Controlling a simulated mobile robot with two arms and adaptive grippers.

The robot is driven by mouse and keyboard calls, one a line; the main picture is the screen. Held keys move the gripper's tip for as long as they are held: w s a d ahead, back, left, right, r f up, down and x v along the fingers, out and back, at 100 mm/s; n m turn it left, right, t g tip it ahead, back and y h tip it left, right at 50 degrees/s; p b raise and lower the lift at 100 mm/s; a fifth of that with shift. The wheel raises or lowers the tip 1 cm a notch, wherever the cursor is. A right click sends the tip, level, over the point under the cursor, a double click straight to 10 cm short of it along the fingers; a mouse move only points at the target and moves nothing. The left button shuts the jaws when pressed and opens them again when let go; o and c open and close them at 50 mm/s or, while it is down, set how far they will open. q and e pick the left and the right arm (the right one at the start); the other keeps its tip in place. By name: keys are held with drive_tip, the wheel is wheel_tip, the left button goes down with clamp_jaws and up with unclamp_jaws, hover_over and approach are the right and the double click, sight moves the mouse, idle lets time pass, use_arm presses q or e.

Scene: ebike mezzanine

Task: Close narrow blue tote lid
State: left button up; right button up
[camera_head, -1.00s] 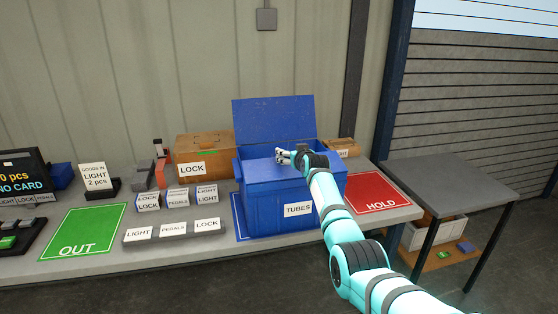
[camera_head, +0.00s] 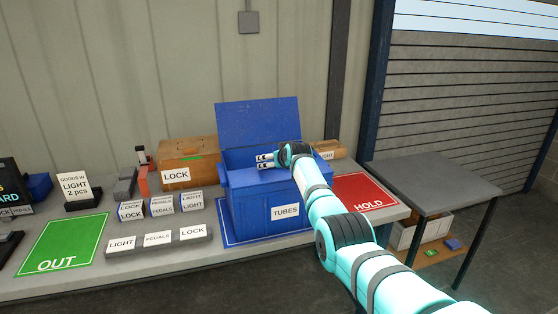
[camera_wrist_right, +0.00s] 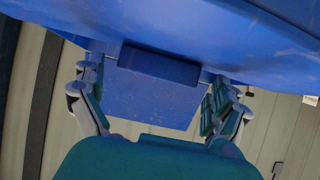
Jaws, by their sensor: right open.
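The narrow blue tote (camera_head: 246,210) stands on the bench with a TUBES label on its front. Its blue lid (camera_head: 258,118) is open and stands up at the back of the tote. My right gripper (camera_head: 264,161) is open and empty over the tote's top, in front of the lid. In the right wrist view the open fingers (camera_wrist_right: 157,85) show on both sides of a flat blue panel (camera_wrist_right: 150,98), with blue tote surface (camera_wrist_right: 200,30) across the top. I cannot tell whether the fingers touch anything. My left gripper is not in view.
An orange-brown LOCK box (camera_head: 190,151) stands left of the tote, with small labelled boxes (camera_head: 162,206) before it. A green OUT mat (camera_head: 62,243) lies left. A red HOLD mat (camera_head: 358,190) lies right. A grey side table (camera_head: 430,183) stands at the right.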

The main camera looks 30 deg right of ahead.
drive_tip(key=shift+s, duration=0.1)
drive_tip(key=shift+v, duration=1)
drive_tip(key=v, duration=1)
drive_tip(key=shift+r, duration=0.1)
